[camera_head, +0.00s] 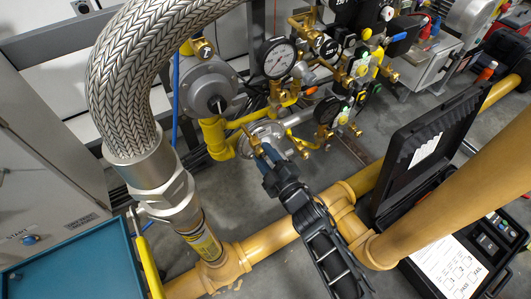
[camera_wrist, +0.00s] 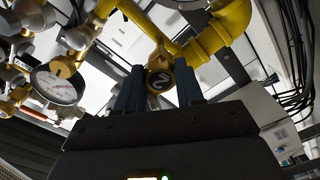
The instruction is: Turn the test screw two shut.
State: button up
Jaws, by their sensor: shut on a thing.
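The test screw two shows in the wrist view as a round brass head (camera_wrist: 159,79) with a dark face and a light "2" lying tilted. It sits between the two dark blue fingers of my gripper (camera_wrist: 158,92), which is shut on it. In the head view my gripper (camera_head: 266,160) reaches up from the lower right to a small brass fitting at the yellow pipework. The fingers cover most of the screw there. I cannot tell how far the screw is turned.
A pressure gauge (camera_head: 277,58) and crowded brass valves stand just behind my gripper. A braided hose (camera_head: 125,80) arches at the left. A yellow pipe (camera_head: 270,240) runs below my arm. An open black case (camera_head: 428,150) stands at the right, and a teal panel (camera_head: 70,270) at lower left.

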jog(key=shift+m, duration=1)
jog(key=o, duration=1)
jog(key=shift+o, duration=0.2)
jog(key=shift+p, duration=0.3)
jog(key=p+v, duration=0.3)
jog(key=v, duration=0.4)
jog(key=shift+s+d+p, duration=0.25)
jog(key=shift+s+p, duration=0.05)
jog(key=shift+p, duration=0.05)
